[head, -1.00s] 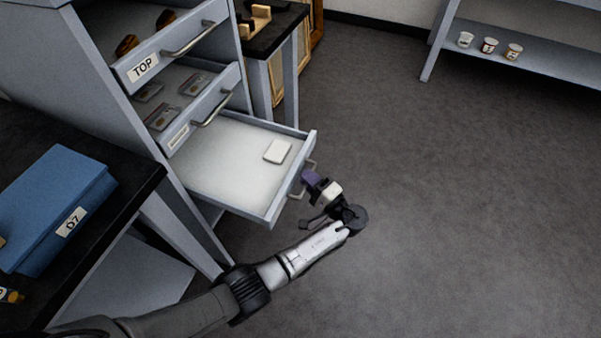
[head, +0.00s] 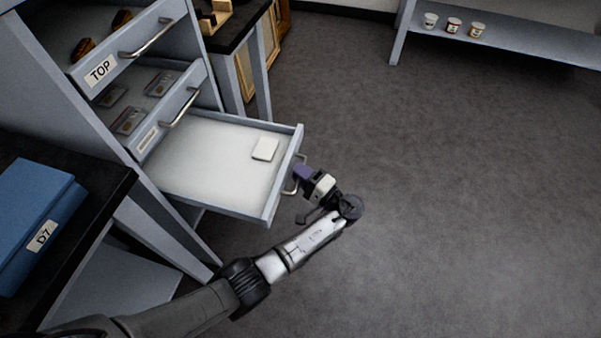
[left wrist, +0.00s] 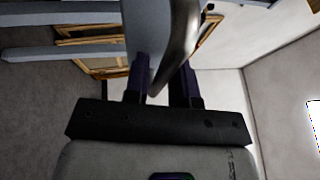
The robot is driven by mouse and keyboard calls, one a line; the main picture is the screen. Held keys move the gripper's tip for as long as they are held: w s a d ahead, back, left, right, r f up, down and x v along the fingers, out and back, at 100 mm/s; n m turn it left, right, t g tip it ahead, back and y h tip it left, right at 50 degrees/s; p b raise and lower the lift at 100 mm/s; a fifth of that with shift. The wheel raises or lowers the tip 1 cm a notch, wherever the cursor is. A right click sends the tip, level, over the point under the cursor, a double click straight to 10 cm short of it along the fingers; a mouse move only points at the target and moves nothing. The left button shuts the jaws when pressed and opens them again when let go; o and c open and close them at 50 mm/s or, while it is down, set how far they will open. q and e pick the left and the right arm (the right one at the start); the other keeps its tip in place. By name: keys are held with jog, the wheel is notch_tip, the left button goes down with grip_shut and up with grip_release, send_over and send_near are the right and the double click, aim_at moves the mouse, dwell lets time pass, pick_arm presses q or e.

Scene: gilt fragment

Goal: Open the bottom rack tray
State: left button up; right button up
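The bottom rack tray (head: 222,158) is pulled well out of the grey rack, below the two upper trays. A small white block (head: 265,148) lies in it near the front right. Its metal handle (head: 289,190) is on the front face, and a curved piece of it shows large in the left wrist view (left wrist: 180,40). My left gripper (head: 303,176) is at this handle, with its purple fingers on either side of it in the left wrist view (left wrist: 163,80); it looks shut on the handle. My right gripper is not in view.
The top tray (head: 150,32) and middle tray (head: 172,118) also stand out from the rack. A blue box marked D7 (head: 30,215) sits on a dark bench at left. A shelf (head: 530,42) with small cups is at the back right. The floor in front is clear.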

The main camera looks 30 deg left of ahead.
pick_arm(q)
jog(key=shift+o, duration=1.1)
jog(key=v, duration=1.3)
jog(key=shift+d, duration=0.4)
jog(key=shift+s, duration=0.1)
jog(key=shift+f, duration=0.1)
